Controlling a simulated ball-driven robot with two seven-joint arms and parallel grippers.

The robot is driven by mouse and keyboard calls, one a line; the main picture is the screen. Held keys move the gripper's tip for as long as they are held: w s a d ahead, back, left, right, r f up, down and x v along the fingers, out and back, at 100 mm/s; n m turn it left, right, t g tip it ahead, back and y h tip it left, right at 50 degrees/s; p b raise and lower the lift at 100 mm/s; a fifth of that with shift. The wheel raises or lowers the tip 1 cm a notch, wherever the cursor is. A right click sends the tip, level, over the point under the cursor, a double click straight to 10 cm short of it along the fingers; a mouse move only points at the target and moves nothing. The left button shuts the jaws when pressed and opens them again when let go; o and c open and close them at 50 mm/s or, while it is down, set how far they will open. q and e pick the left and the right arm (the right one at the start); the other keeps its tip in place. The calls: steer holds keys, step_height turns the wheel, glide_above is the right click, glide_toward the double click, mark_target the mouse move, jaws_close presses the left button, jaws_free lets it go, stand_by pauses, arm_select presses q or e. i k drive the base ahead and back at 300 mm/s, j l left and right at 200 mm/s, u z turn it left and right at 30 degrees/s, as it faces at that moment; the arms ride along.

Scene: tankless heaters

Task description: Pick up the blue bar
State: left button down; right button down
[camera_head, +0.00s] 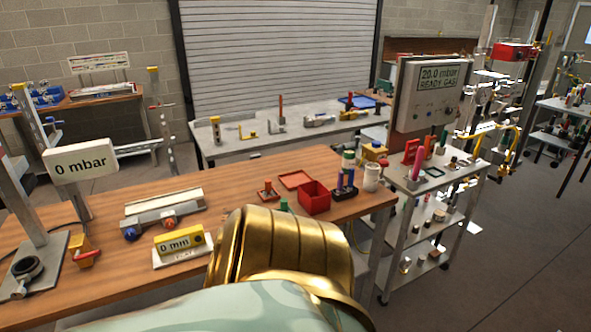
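I cannot clearly make out a separate blue bar. A dark blue upright piece (345,181) stands at the right end of the wooden table, among small green and white pieces. It is too small to tell whether it is a bar. No gripper fingers show. A large gold and pale green part of my own body fills the lower middle and hides the table's front edge there.
The wooden table (240,187) holds a red open box (314,198), a yellow "0 mm" gauge (180,242) and a "0 mbar" display (80,160). A grey shelf cart (437,182) stands right of it. Grey floor (500,260) is clear at the right.

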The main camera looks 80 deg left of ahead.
mark_target(352, 171)
steer(key=j+u, duration=0.2)
steer(key=u, duration=0.25)
steer(key=j+u, duration=0.15)
steer(key=u, duration=0.3)
steer(key=i+j+u, duration=0.15)
steer(key=u, duration=0.25)
steer(key=j+u, duration=0.1)
steer(key=u, duration=0.35)
steer(key=i+u, duration=0.2)
steer(key=u, duration=0.25)
steer(key=i+j, duration=0.25)
steer(key=i+z, duration=0.1)
steer(key=z, duration=4.2)
steer(key=u, duration=1)
steer(key=j+u, duration=0.1)
steer(key=u, duration=0.4)
steer(key=i+u, duration=0.1)
steer(key=u, duration=0.4)
steer(key=j+u, duration=0.1)
steer(key=u, duration=0.4)
steer(key=i+u, duration=0.15)
steer(key=u, duration=0.85)
steer(key=i+l+u, duration=0.1)
steer(key=i+l, duration=0.05)
steer(key=i, duration=0.05)
